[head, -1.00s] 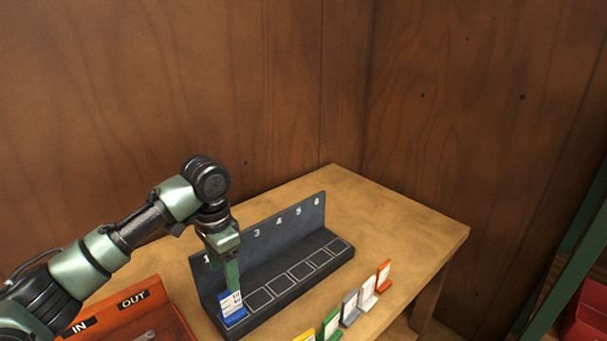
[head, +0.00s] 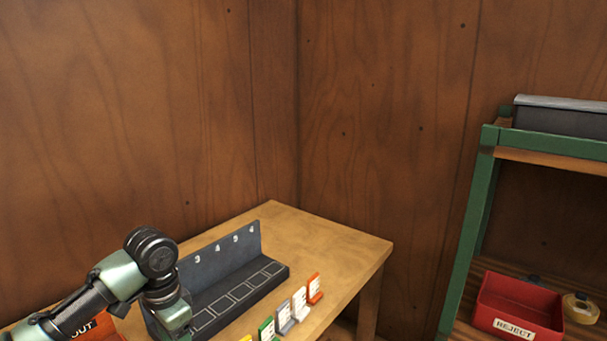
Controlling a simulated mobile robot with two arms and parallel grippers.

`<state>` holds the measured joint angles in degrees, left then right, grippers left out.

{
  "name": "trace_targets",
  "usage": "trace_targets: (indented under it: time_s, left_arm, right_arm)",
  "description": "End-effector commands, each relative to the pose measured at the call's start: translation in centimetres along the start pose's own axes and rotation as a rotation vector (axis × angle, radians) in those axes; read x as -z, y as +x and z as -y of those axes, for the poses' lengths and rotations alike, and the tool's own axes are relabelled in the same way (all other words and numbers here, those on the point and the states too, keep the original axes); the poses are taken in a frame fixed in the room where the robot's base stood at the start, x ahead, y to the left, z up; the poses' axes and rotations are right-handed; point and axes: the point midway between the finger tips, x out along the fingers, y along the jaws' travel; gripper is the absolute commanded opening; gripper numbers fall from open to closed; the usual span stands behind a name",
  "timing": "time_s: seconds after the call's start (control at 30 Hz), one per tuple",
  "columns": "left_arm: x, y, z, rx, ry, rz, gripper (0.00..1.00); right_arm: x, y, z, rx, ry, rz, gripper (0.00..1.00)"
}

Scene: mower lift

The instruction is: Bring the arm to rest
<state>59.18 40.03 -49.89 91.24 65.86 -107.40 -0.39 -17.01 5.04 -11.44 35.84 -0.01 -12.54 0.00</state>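My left arm comes in from the lower left of the head view, with its wrist bent down over the near left end of a dark numbered rack (head: 243,285). Its gripper fingers are below the picture's edge, so I cannot see them or what they hold. The rack stands on a wooden table (head: 330,245) and shows the numbers 3, 4, 5 and 6; its visible slots are empty. My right arm is not in the picture.
A green shelf frame (head: 470,235) at the right holds a red REJECT bin (head: 518,306) and a tape roll (head: 580,308).

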Motion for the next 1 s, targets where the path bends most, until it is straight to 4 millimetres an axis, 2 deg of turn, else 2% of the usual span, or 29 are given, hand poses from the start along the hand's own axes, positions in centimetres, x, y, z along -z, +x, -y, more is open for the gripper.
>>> trace_targets:
  time_s: [0.23,0.37,0.57,0.67,0.83,0.9,1.0]
  left_arm:
    - [0.5,3.3,-2.9,-0.006,0.041,-0.021,0.61]
    - [0.7,5.6,-5.3,-0.014,0.065,-0.047,0.61]
    - [0.6,9.6,-10.2,-0.036,0.088,-0.114,0.61]
    - [0.1,11.7,-13.7,-0.055,0.077,-0.17,0.61]
    - [-2.3,14.4,-18.8,-0.076,-0.02,-0.275,0.61]
    - [-3.9,15.1,-20.1,-0.073,-0.084,-0.306,0.61]
    - [-6.3,15.6,-21.0,-0.054,-0.18,-0.333,0.61]
  right_arm:
    - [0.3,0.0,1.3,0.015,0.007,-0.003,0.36]
    - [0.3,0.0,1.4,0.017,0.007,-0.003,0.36]
    - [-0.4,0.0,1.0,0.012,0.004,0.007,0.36]
    - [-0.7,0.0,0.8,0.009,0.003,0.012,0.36]
    - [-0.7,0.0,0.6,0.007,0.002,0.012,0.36]
    - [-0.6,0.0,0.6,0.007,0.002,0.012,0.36]
    - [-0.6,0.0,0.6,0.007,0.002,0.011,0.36]
